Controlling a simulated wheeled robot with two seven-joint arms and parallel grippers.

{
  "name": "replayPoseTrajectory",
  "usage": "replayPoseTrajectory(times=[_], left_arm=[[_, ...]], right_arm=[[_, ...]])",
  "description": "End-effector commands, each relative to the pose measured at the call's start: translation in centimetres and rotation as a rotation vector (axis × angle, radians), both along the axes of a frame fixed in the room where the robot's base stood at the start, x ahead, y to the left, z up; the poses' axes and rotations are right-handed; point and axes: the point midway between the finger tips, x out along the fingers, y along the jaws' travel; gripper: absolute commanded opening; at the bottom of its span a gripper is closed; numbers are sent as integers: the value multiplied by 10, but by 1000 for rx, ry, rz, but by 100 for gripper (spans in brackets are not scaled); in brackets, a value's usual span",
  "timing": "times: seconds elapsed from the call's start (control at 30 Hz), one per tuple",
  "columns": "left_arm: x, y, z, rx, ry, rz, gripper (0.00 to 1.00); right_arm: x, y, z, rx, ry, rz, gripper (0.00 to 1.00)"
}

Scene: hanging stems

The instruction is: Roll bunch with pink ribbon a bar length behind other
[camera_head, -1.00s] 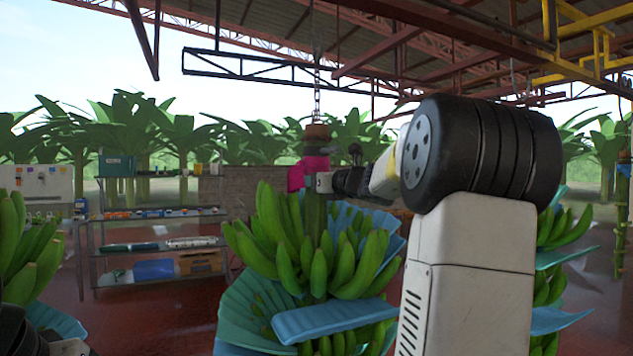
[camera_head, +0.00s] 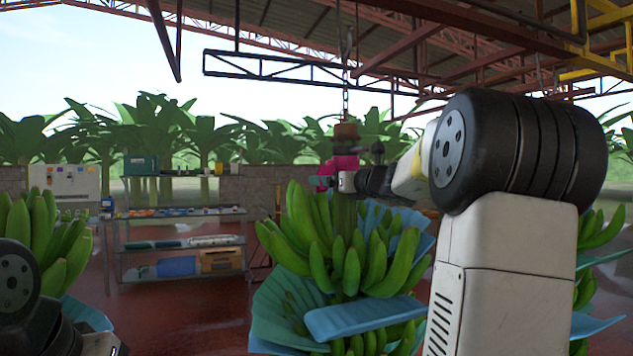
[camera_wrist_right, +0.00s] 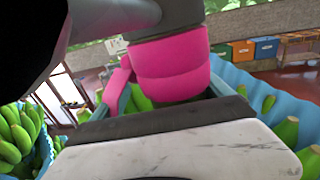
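The banana bunch with the pink ribbon (camera_head: 326,168) hangs from a chain in the middle of the head view. Its green hands (camera_head: 345,250) have blue padding sheets between them. The ribbon wraps the stem just under a brown top; it fills the middle of the right wrist view (camera_wrist_right: 170,68). My right gripper (camera_head: 346,182) is at this stem beside the ribbon, reaching in from the right. Its fingers are mostly hidden, so their grip cannot be told. Another bunch (camera_head: 45,235) hangs at the left edge. My left arm shows at lower left; its gripper is out of frame.
More bunches with blue sheets hang at the right (camera_head: 600,230), partly behind my right arm. A metal shelf (camera_head: 180,246) with boxes stands behind, left of the ribboned bunch. Red floor shows between the left bunch and the ribboned one. Roof trusses cross above.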

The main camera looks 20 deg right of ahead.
Motion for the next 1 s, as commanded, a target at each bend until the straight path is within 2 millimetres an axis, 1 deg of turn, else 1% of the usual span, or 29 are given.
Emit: replayPoseTrajectory(times=[0.03,0.07,0.57,0.67,0.9,1.0], left_arm=[[0,0,0,0,0,0,36],[0,0,0,0,0,0,36],[0,0,0,0,0,0,36],[0,0,0,0,0,0,36],[0,0,0,0,0,0,36],[0,0,0,0,0,0,36]], right_arm=[[1,11,-1,1,0,22,73],[1,11,-1,2,0,22,73],[-2,7,0,1,-1,15,73],[-11,4,0,1,-1,14,73],[-51,-6,1,1,-2,16,73],[-64,-10,0,1,-1,17,73]])
